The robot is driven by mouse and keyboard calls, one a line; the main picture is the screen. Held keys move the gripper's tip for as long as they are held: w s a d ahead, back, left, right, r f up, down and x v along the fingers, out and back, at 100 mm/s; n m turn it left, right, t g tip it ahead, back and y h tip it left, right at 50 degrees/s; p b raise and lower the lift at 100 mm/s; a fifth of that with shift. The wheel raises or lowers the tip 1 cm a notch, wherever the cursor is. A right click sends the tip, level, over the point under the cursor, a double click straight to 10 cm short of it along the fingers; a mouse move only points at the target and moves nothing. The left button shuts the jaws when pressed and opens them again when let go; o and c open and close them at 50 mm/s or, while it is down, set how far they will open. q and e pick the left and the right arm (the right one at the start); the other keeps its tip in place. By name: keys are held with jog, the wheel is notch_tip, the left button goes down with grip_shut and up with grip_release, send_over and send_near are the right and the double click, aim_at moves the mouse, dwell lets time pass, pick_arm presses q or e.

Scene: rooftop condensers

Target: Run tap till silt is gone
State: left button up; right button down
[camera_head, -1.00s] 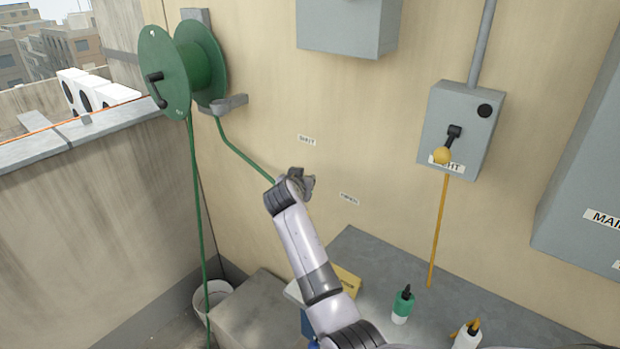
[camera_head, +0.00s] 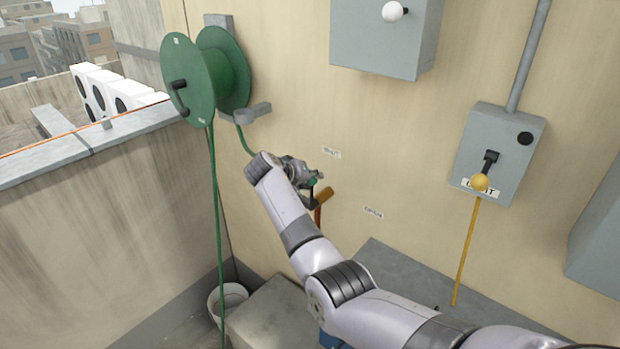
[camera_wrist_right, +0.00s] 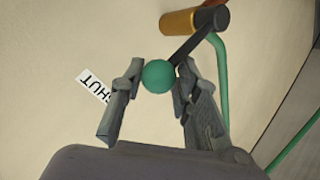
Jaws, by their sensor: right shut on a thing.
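My right gripper (camera_head: 308,178) is at the wall below the hose reel. In the right wrist view its fingers (camera_wrist_right: 155,82) are shut on a round green knob (camera_wrist_right: 159,76). A dark lever (camera_wrist_right: 188,48) runs from the knob to a brass-coloured tap body (camera_wrist_right: 182,23). The brass part (camera_head: 322,197) also shows just below the gripper in the head view. A green hose (camera_wrist_right: 222,75) curves from the tap. A label reading SHUT (camera_wrist_right: 95,86) is on the wall beside the fingers. No water or silt can be made out. My left gripper is out of view.
A green hose reel (camera_head: 196,75) hangs at upper left, its hose (camera_head: 215,220) dropping beside a white bucket (camera_head: 231,296). Grey electrical boxes (camera_head: 498,150) are on the wall to the right. A grey ledge (camera_head: 405,275) lies below, partly behind my arm.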

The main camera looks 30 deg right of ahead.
jog(key=shift+s+a+f+g, duration=0.1)
jog(key=shift+a+f+g, duration=0.05)
jog(key=shift+f, duration=0.25)
jog(key=shift+s+a+f+g, duration=0.1)
jog(key=shift+a+f+g, duration=0.05)
jog(key=shift+f, duration=0.25)
jog(key=c, duration=1.6)
grip_release()
jog(key=shift+c, duration=0.2)
jog(key=o, duration=0.5)
jog(key=shift+w+r, duration=0.1)
jog(key=shift+r, duration=0.2)
jog(key=shift+o, duration=0.2)
jog(key=shift+d+r, duration=0.1)
jog(key=v, duration=1.2)
